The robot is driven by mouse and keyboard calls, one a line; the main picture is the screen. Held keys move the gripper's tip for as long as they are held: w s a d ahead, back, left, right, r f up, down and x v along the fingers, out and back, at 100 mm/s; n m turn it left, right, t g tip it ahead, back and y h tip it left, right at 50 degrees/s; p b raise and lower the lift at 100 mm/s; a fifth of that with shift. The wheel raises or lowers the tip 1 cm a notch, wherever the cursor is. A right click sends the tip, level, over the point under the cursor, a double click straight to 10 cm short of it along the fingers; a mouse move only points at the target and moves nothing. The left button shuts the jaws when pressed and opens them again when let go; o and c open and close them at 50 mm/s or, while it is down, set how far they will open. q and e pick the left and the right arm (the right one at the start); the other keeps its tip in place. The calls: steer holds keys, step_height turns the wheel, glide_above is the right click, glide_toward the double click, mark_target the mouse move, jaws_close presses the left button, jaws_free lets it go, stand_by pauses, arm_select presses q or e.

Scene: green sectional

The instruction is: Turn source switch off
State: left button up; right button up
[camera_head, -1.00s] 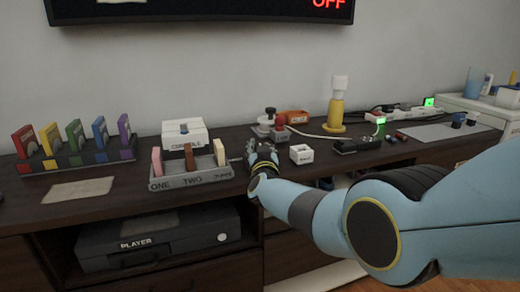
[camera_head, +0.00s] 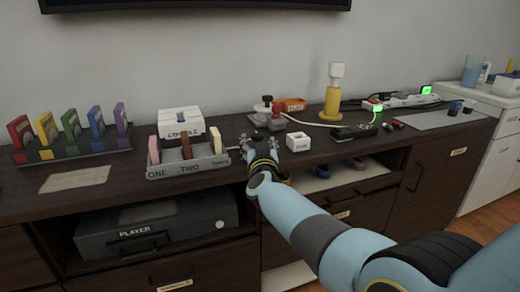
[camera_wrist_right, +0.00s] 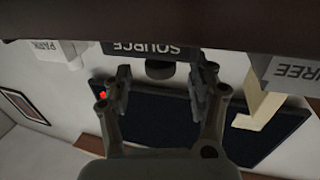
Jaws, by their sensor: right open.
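The source switch shows upside down in the right wrist view as a dark box labelled SOURCE (camera_wrist_right: 150,47) with a round black knob (camera_wrist_right: 160,70). My right gripper (camera_wrist_right: 160,85) is open, with one finger on each side of the knob in that view. I cannot tell whether the fingers touch it. In the head view the right gripper (camera_head: 260,143) is at the dresser top, right of the ONE-TWO-THREE holder (camera_head: 190,168), and mostly hides the source switch. My left gripper is not in view.
A white PARK box (camera_head: 298,141) stands just right of the gripper. A grey base with black and red knobs (camera_head: 267,106) is behind it. The CONSOLE box (camera_head: 181,123) and colored cartridges (camera_head: 72,125) are left. A yellow lamp-like object (camera_head: 333,100) stands farther right.

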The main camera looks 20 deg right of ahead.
mark_target(258, 141)
steer(key=shift+v, duration=1.75)
